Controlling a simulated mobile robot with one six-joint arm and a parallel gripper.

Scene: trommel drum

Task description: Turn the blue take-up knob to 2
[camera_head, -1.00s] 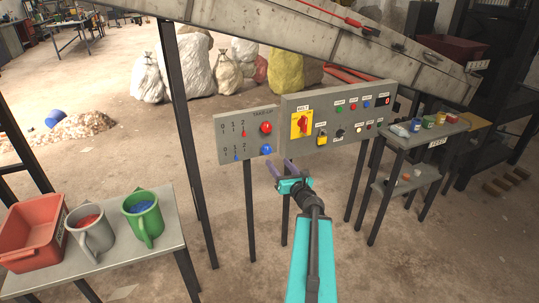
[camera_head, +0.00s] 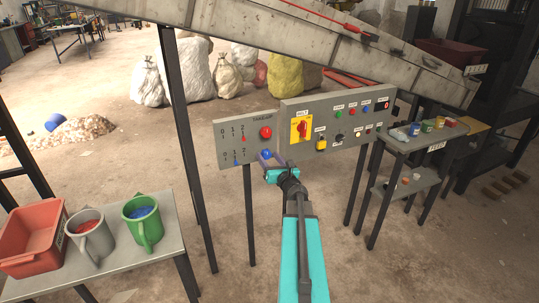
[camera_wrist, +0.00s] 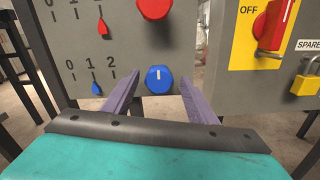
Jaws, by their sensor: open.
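The blue take-up knob (camera_head: 266,154) is on the lower right of the grey take-up panel (camera_head: 226,148). In the wrist view the blue knob (camera_wrist: 159,78) shows a white mark pointing up. My gripper (camera_head: 268,160) is open in front of the panel. In the wrist view its purple fingers (camera_wrist: 155,95) stand on either side of the blue knob, apart from it. A red knob (camera_wrist: 154,8) sits above, with a red pointer (camera_wrist: 102,27) near 2.
Right of the take-up panel is a larger control panel with a red switch on a yellow plate (camera_head: 301,127) and a yellow padlock (camera_head: 321,144). A conveyor frame (camera_head: 330,45) slants above. A table with a red bin (camera_head: 30,235) and mugs stands at left.

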